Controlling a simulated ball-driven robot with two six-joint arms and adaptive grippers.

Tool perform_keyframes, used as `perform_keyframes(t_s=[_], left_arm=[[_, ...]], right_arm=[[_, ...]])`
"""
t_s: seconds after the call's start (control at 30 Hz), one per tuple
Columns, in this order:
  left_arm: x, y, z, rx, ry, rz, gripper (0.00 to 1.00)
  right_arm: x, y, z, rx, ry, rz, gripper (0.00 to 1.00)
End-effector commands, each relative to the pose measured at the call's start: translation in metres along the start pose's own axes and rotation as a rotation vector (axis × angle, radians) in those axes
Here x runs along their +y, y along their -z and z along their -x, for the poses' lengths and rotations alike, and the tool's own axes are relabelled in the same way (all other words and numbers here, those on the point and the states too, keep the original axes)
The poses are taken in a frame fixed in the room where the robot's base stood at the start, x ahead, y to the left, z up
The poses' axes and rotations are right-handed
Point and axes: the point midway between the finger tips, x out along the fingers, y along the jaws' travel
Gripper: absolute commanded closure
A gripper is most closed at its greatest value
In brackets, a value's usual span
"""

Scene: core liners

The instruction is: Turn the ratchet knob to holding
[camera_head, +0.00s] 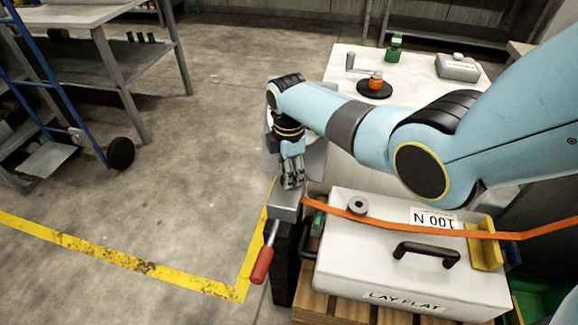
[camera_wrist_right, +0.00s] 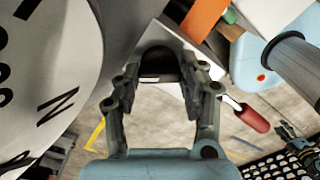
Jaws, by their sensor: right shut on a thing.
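The ratchet is a grey box (camera_head: 286,207) on a dark post, with a red-gripped lever (camera_head: 262,266) hanging off its front left. An orange strap (camera_head: 390,226) runs from it to the right across a white case. My right gripper (camera_head: 292,178) reaches down just above the grey box. In the wrist view its fingers (camera_wrist_right: 160,85) are closed around a black knob (camera_wrist_right: 158,66). The fingers hide the knob in the head view. The red lever grip (camera_wrist_right: 250,117) and the strap (camera_wrist_right: 203,18) also show in the wrist view.
The white case (camera_head: 340,265) marked "100 N" and "LAY FLAT" lies right of the ratchet, with a black handle (camera_head: 427,254). A lettered white dial (camera_wrist_right: 45,85) is close to the gripper. A white table (camera_head: 345,62) stands behind.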

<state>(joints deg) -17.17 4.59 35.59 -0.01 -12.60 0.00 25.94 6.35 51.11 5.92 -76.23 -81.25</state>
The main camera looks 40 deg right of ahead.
Motion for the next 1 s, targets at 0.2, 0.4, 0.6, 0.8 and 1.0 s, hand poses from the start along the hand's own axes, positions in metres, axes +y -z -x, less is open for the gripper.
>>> perform_keyframes(t_s=[0.2, 0.4, 0.6, 0.8, 1.0], left_arm=[[-0.0004, 0.0012, 0.0053, 0.001, 0.000, 0.000, 0.60], [-0.0005, 0.0013, 0.0067, 0.001, 0.000, 0.000, 0.60], [-0.0005, 0.0011, 0.0069, 0.001, 0.000, 0.000, 0.60], [-0.0005, 0.0009, 0.0068, 0.000, 0.000, 0.000, 0.60], [-0.0005, 0.0008, 0.0068, 0.000, 0.000, 0.000, 0.60]], right_arm=[[-0.0001, 0.0008, 0.0005, 0.001, 0.000, 0.100, 0.90], [-0.0003, 0.0007, -0.0001, 0.001, 0.001, 0.144, 0.90], [-0.0002, 0.0008, -0.0004, 0.001, 0.000, 0.155, 0.90], [-0.0002, 0.0008, -0.0004, 0.001, 0.000, 0.154, 0.90], [-0.0002, 0.0006, -0.0004, 0.001, 0.000, 0.154, 0.48]])
